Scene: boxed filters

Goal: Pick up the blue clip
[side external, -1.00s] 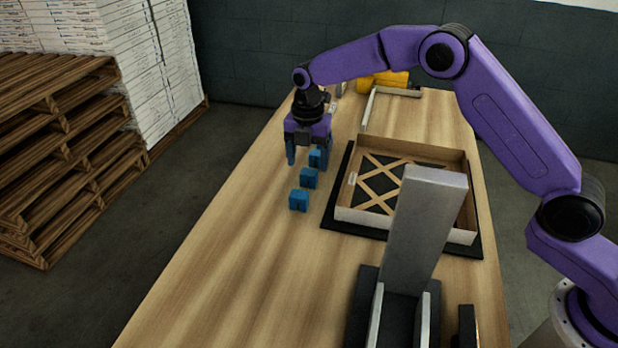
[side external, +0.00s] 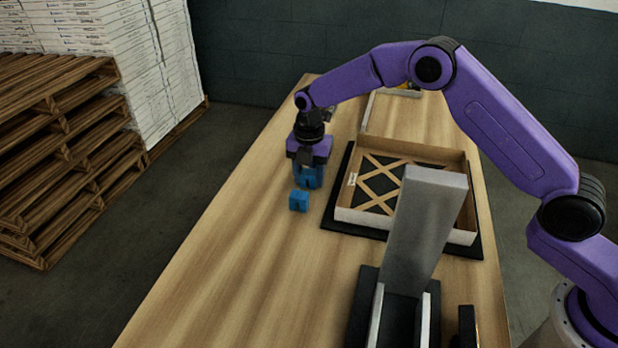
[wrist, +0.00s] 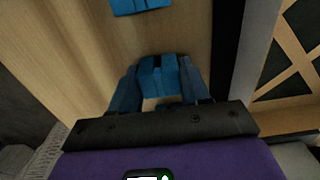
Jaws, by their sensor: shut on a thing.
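My gripper (side external: 308,178) is down at the table, its blue fingers shut on a blue clip (wrist: 158,78). In the wrist view the clip sits between the fingertips of my gripper (wrist: 158,90). A second blue clip (side external: 299,201) stands on the table just nearer the camera and apart from the gripper; a blue clip also shows at the top edge of the wrist view (wrist: 142,5). The far clip of the row is hidden behind my gripper in the side view.
A shallow tray (side external: 400,222) with crossed wooden strips lies on a black mat (side external: 342,226) right of the clips. A grey upright stand (side external: 425,225) is at the near right. The table to the left and near the clips is clear.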

